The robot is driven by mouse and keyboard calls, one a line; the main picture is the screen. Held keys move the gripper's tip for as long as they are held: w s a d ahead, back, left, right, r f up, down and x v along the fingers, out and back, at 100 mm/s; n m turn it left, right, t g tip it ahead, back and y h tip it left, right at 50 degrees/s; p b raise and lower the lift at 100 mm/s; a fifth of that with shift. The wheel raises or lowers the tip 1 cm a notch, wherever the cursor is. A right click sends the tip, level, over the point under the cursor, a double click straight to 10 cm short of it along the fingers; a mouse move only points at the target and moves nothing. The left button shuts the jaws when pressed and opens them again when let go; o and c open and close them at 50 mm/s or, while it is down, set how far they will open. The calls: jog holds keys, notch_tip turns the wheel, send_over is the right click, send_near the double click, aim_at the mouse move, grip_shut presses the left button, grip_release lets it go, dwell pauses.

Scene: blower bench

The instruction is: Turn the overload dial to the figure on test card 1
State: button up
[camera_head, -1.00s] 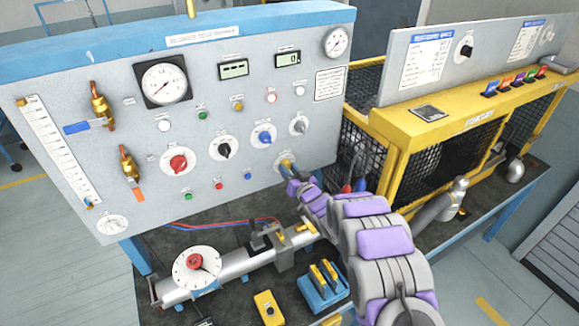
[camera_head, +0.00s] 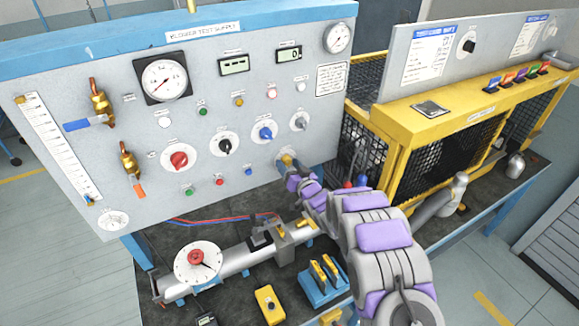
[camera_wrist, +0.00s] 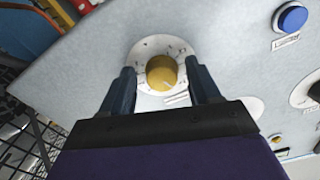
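A dial with a yellow knob (camera_head: 286,159) on a white scale plate is low at the right of the grey panel. In the wrist view, the knob (camera_wrist: 162,74) is between the two dark fingertips of my gripper (camera_wrist: 163,88), with a small gap visible on each side. My gripper (camera_head: 292,176) is open, in front of the dial, and covers part of it in the head view. The dial's figures and label are too small to read. White cards with blue headings (camera_head: 431,52) are on the right-hand board; their figures are not legible.
Red (camera_head: 179,156), black (camera_head: 225,146), blue (camera_head: 265,133) and grey (camera_head: 299,121) knobs sit on the same panel. A blue button (camera_wrist: 291,18) shows in the wrist view. A yellow mesh cage (camera_head: 447,115) stands right of my arm. Pipework (camera_head: 237,262) lies below on the bench.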

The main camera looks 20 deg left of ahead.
jog(key=shift+s+d+r, duration=0.1)
jog(key=shift+s+d, duration=0.25)
jog(key=shift+d, duration=0.2)
jog(key=v, duration=1.6)
jog(key=shift+s+b, duration=0.15)
jog(key=shift+b, duration=0.2)
